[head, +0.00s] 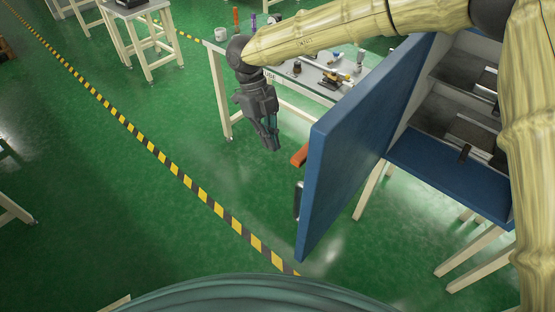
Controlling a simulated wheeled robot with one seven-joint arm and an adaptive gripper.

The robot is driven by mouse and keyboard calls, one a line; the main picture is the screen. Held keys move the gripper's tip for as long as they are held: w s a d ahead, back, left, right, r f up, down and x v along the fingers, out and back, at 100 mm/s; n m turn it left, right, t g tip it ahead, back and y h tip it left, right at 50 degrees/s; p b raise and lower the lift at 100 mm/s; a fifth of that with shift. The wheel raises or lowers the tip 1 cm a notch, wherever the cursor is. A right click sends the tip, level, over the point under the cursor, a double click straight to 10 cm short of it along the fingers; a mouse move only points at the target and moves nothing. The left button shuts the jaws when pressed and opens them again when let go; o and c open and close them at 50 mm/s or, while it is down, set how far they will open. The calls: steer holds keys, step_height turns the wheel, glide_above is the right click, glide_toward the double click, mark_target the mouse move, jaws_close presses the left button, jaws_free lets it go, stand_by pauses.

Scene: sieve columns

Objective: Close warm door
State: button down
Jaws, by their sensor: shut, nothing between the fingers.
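A blue door (350,145) stands open on a cabinet (448,178) at the right of the head view. The door swings out toward the left and front, and the cabinet's inside shows. On the door's outer side are an orange piece (299,156) and a dark and pale handle-like piece (298,200), partly hidden by the door. My gripper (271,142) is shut and empty, pointing down, left of the door's upper edge. It appears apart from the door.
A white table (283,97) with small tools and parts stands behind my gripper.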

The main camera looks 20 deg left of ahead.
steer(key=s+d+f+p, duration=0.3)
steer(key=d+f, duration=0.3)
steer(key=f, duration=0.2)
steer(key=shift+s+d+f+p, duration=0.25)
steer(key=shift+s+f+p, duration=0.05)
steer(key=shift+p, duration=0.05)
